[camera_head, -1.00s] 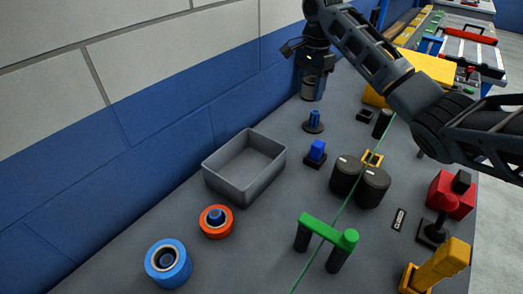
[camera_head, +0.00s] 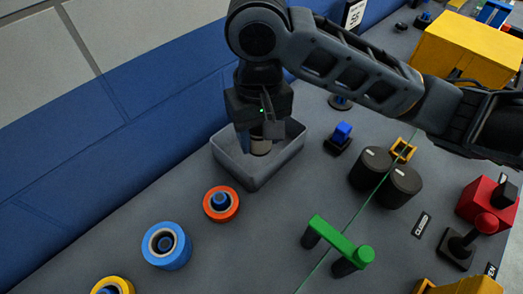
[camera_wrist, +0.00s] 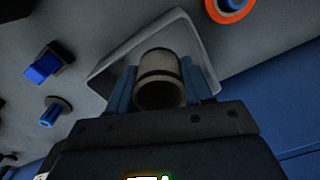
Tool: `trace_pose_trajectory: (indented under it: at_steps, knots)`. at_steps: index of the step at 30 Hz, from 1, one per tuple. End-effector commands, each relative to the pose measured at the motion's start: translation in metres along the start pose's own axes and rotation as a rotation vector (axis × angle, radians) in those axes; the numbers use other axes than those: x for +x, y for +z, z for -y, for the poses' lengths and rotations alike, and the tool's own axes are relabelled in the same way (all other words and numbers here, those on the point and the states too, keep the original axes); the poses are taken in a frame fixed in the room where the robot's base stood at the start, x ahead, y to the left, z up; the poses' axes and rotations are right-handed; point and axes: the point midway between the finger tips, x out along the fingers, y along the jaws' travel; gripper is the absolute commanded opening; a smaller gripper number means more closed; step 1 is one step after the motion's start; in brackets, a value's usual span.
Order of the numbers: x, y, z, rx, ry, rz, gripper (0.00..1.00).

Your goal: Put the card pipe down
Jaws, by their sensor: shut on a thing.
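The card pipe (camera_wrist: 159,78) is a short brownish-grey tube with a dark band, held between the blue fingers of my gripper (camera_wrist: 160,92) in the wrist view. In the head view my gripper (camera_head: 262,140) is over the grey tray, and the lower end of the card pipe (camera_head: 260,147) shows under it. My gripper is shut on the pipe. The grey tray (camera_head: 277,169) is an open rectangular box near the blue wall; its rim also shows in the wrist view (camera_wrist: 112,65). I cannot tell whether the pipe touches the tray floor.
An orange ring (camera_head: 221,204) and a blue ring (camera_head: 166,246) lie left of the tray. A blue switch (camera_head: 341,133) and black knobs (camera_head: 371,167) stand to the right. A green handle (camera_head: 339,243) is in front. The blue wall (camera_head: 130,120) is close behind.

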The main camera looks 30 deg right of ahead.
Motion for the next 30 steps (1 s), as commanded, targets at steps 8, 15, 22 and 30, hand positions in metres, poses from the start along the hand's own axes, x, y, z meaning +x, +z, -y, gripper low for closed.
trace_pose_trajectory:
  at_steps: [8,15,22,30]
  knots:
    - [0.037,-0.001,-0.001,0.004,0.0,0.001,0.2]
    - [0.061,-0.001,-0.001,0.006,0.002,0.001,0.2]
    - [0.076,-0.001,-0.001,0.004,0.001,-0.001,0.2]
    - [0.08,-0.001,-0.001,0.005,0.0,0.0,0.2]
